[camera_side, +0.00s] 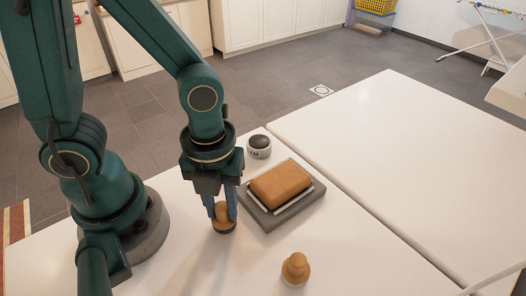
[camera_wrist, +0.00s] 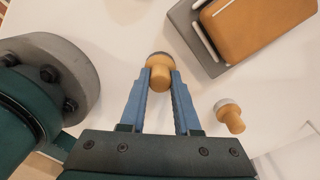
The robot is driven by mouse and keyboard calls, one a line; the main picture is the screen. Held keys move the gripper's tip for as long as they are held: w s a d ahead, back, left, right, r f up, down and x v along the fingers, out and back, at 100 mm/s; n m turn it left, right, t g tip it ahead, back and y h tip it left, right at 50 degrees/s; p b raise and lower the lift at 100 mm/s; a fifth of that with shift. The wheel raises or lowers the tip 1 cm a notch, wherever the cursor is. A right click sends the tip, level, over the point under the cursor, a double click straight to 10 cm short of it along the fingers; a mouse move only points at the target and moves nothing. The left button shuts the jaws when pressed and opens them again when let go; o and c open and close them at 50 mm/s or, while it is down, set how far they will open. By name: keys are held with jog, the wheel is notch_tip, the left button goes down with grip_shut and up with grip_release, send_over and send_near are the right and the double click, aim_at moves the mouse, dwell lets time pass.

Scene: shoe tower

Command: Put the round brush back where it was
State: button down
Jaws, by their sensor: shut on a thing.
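A round brush (camera_side: 223,222) with a tan wooden knob and a dark underside is between the fingers of my gripper (camera_side: 224,212). My gripper is shut on its knob. The brush looks upright, at or just above the white table; I cannot tell whether it touches. In the wrist view the brush (camera_wrist: 159,74) shows between the two blue fingertips (camera_wrist: 160,76). A second round brush (camera_side: 295,267), with a similar knob and a pale underside, stands apart on the table toward the front right. It also shows in the wrist view (camera_wrist: 231,118).
A grey tray (camera_side: 262,220) with white rails bears a tan block (camera_side: 281,182), just right of my gripper. A small dark-topped round tin (camera_side: 259,147) stands behind the tray. A seam divides the table from another white table (camera_side: 400,150) at right. The front table area is mostly clear.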

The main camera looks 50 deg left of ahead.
aim_at(222, 206)
jog(key=shift+f, duration=0.15)
jog(key=c, duration=0.6)
grip_release()
notch_tip(222, 206, up, 12)
jog(key=a+n+t, duration=0.1)
jog(key=n+t, duration=0.1)
jog(key=n, duration=0.7)
jog(key=a+n+t, duration=0.1)
jog(key=a+n, duration=0.1)
jog(key=n, duration=0.7)
jog(key=w+a+r+n+t, duration=0.1)
jog(key=a+n+t, duration=0.1)
jog(key=n, duration=0.7)
jog(key=shift+a+t, duration=0.2)
jog(key=shift+t, duration=0.1)
